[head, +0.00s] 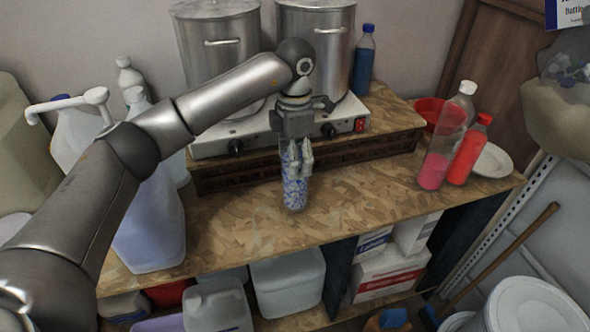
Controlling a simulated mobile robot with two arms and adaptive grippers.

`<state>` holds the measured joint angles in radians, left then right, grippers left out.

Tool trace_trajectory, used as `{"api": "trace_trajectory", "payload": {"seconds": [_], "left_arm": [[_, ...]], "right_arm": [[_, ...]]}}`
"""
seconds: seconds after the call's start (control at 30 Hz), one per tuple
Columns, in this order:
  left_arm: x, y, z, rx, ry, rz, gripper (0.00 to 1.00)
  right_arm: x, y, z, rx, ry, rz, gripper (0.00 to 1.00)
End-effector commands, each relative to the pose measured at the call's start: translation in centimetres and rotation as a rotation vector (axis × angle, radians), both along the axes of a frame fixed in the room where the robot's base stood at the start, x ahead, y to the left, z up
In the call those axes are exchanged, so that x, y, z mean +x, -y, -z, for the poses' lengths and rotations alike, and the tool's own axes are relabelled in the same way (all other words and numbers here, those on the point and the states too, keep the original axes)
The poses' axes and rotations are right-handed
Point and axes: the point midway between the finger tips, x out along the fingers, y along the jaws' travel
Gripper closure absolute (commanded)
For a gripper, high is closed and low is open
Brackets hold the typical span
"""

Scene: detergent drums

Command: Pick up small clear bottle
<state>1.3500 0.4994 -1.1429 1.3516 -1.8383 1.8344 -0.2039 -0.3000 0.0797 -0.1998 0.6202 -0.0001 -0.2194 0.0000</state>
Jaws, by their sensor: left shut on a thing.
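A small clear bottle (294,197) with blue and white contents stands upright on the wooden bench, near its front edge. My left gripper (299,172) points down over it and is shut on its upper part. The fingers hide the top of the bottle. The bottle's base looks to be at the bench top; I cannot tell whether it touches. My right gripper is not in view.
A hot plate (345,113) with two steel pots (318,45) stands behind on a raised shelf, beside a blue bottle (364,60). A large jug (150,225) is at left. A red bottle (468,152) and a pink-filled clear container (436,165) stand at right. Bench between is clear.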

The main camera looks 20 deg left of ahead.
Motion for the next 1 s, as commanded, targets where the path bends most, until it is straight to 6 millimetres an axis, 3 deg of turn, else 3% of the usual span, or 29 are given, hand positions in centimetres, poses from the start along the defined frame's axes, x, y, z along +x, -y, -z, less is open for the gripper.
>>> {"api": "trace_trajectory", "payload": {"seconds": [0.03,0.27,0.4,0.7,1.0], "left_arm": [[-0.2,0.2,-0.8,-0.003,0.009,0.004,1.0],[-4.7,1.7,-6.2,-0.001,0.011,0.006,1.0],[-8.0,2.7,-7.9,0.002,0.01,0.005,1.0],[-12.4,4.2,-10.0,-0.002,0.005,0.001,1.0],[-13.3,4.5,-10.5,-0.002,0.001,-0.001,1.0]], "right_arm": [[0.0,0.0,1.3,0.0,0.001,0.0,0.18],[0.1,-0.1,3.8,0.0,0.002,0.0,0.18],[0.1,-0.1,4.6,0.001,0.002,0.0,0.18],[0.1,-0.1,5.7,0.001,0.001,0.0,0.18],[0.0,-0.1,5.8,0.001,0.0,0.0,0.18]]}}
